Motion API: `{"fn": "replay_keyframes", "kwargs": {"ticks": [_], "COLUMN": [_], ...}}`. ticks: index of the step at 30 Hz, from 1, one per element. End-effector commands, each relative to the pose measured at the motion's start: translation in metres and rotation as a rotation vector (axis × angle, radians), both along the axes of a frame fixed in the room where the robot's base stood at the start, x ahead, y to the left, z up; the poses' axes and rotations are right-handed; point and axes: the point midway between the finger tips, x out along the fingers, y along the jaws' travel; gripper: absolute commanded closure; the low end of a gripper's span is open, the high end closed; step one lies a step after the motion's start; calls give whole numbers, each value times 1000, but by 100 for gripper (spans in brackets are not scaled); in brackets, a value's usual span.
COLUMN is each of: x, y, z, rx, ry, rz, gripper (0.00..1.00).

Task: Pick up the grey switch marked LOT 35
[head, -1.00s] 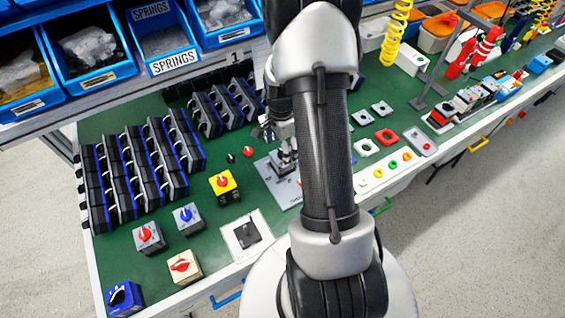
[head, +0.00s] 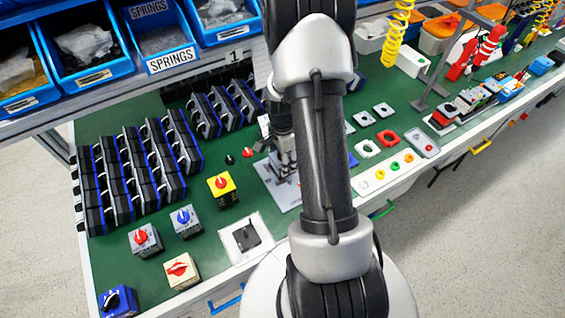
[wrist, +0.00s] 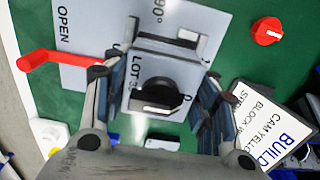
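The grey switch (wrist: 180,73), a square light-grey plate with a black knob, sits in the wrist view. In the head view my gripper (head: 285,160) is low over the fixture, and the switch is largely hidden there.
A red crank handle (wrist: 62,62) sticks out left of the fixture. A loose red knob (wrist: 267,31) and a printed "BUILD" card (wrist: 268,120) lie to its right. Boxed switches, including a yellow one (head: 222,188), and black racks (head: 130,175) stand left on the green bench.

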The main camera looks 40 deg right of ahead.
Motion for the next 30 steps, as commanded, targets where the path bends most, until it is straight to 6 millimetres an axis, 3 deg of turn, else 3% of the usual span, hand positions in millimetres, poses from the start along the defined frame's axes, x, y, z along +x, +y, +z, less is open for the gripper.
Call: {"fn": "replay_keyframes", "kwargs": {"ticks": [14,23,30], "x": [0,0,1], "y": [0,0,-1], "z": [0,8,46], "rx": [0,-1,-3], "ry": [0,-2,-4], "rz": [0,0,0], "gripper": [81,81,81]}}
